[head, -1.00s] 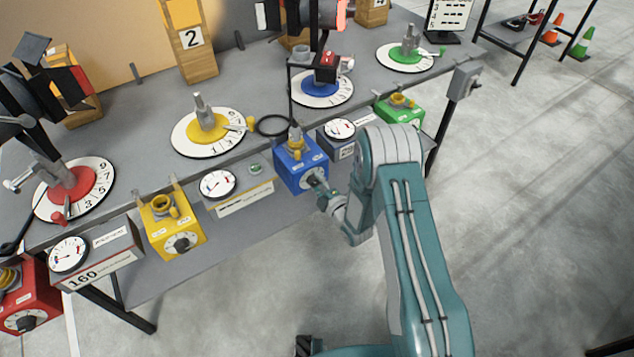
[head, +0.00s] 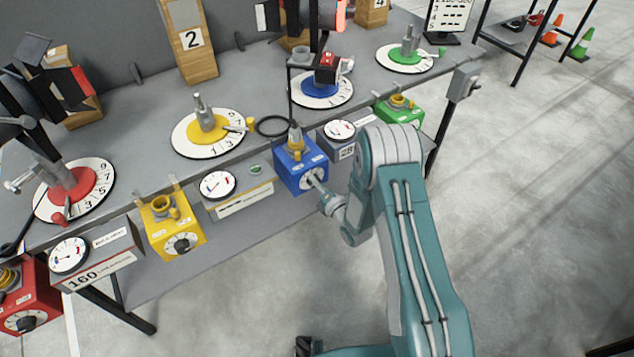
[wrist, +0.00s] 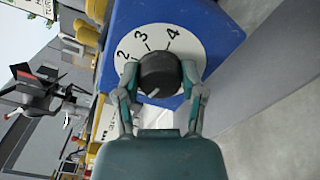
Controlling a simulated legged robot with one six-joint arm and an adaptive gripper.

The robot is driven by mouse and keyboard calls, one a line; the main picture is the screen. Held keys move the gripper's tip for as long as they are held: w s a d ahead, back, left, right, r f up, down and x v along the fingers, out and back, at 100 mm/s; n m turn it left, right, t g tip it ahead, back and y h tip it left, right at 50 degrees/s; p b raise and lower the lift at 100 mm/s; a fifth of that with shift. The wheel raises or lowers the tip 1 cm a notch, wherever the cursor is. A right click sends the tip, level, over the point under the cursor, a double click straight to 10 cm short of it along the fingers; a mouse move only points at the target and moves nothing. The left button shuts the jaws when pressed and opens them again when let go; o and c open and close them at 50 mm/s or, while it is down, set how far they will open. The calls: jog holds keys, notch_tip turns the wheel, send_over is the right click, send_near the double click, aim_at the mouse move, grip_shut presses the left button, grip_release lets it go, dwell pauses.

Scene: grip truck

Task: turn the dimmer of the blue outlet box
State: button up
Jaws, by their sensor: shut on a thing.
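The blue outlet box (head: 291,179) hangs at the front edge of the table in the head view. In the wrist view the box (wrist: 224,32) carries a white dial plate (wrist: 131,39) with the numbers 2, 3 and 4 visible. The black dimmer knob (wrist: 159,75) sits in the middle of the plate. A short white mark shows on the knob, towards its lower left. My gripper (wrist: 159,71) is shut on the knob, with one finger on each side of it. In the head view my gripper (head: 316,184) reaches the box's front face, and the knob is largely hidden there.
A yellow outlet box (head: 163,228) and a red one (head: 35,285) hang further left, a green one (head: 413,114) to the right. Gauge boxes (head: 236,194) sit between them. Several numbered discs stand on the grey table (head: 140,110). The floor (head: 545,200) at right is clear.

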jog(key=shift+s+a+f, duration=0.15)
jog(key=shift+s+f, duration=0.1)
jog(key=shift+f, duration=0.1)
jog(key=o, duration=1)
jog(key=shift+c, duration=0.2)
jog(key=shift+o, duration=0.9)
jog(key=shift+w+a+r, duration=0.1)
jog(key=shift+w, duration=0.05)
jog(key=v, duration=1.2)
